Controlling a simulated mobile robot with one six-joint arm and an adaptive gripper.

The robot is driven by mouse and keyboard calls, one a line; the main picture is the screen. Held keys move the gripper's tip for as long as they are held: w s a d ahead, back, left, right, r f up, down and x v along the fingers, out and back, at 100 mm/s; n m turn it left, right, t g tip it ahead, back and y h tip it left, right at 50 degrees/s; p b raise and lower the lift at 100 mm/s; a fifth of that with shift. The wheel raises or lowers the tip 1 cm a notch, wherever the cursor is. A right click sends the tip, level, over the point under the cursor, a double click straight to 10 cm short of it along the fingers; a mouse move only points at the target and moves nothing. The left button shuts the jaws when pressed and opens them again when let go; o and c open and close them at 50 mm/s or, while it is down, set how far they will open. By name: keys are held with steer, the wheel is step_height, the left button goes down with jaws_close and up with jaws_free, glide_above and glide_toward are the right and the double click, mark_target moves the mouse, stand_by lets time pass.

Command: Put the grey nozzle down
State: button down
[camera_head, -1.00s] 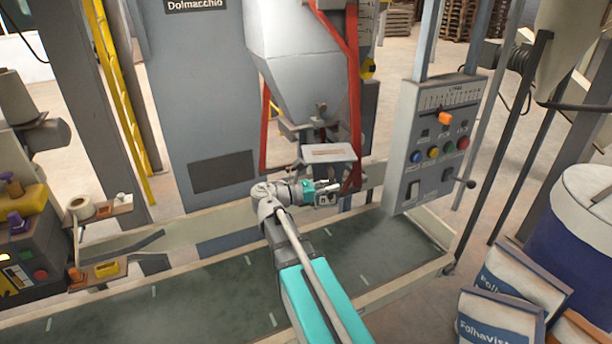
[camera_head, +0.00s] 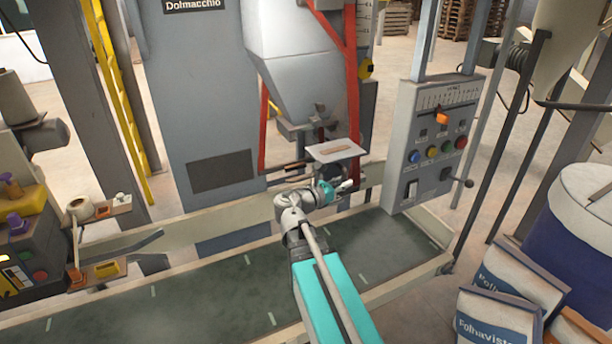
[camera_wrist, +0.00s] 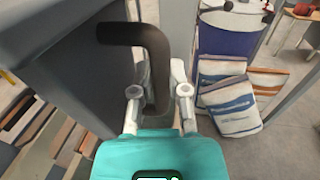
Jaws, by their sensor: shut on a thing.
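In the wrist view, my gripper (camera_wrist: 159,90) is shut on a dark grey bent tube, which I take to be the grey nozzle (camera_wrist: 157,50). The tube runs up between the two fingers and then bends to the left. Its lower end is hidden behind my gripper. In the head view, my gripper (camera_head: 338,189) is in front of the filler, just below a small pale plate (camera_head: 336,150). The nozzle cannot be made out there.
The grey filler hopper (camera_head: 303,70) with red struts stands above the plate. A control panel (camera_head: 437,140) with coloured buttons stands to the right. The dark green conveyor bed (camera_head: 230,275) is clear. Filled sacks (camera_head: 515,285) lean at the lower right.

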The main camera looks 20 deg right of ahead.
steer(key=w, duration=1.3)
steer(key=shift+w+a, duration=0.2)
steer(key=shift+w, duration=0.1)
steer(key=w, duration=0.4)
steer(key=shift+w+f, duration=0.15)
steer(key=shift+w, duration=0.1)
steer(key=shift+f, duration=0.1)
steer(key=c, duration=0.6)
jaws_free()
steer(key=shift+a, duration=0.1)
steer(key=shift+c, duration=0.2)
steer(key=shift+r, duration=0.2)
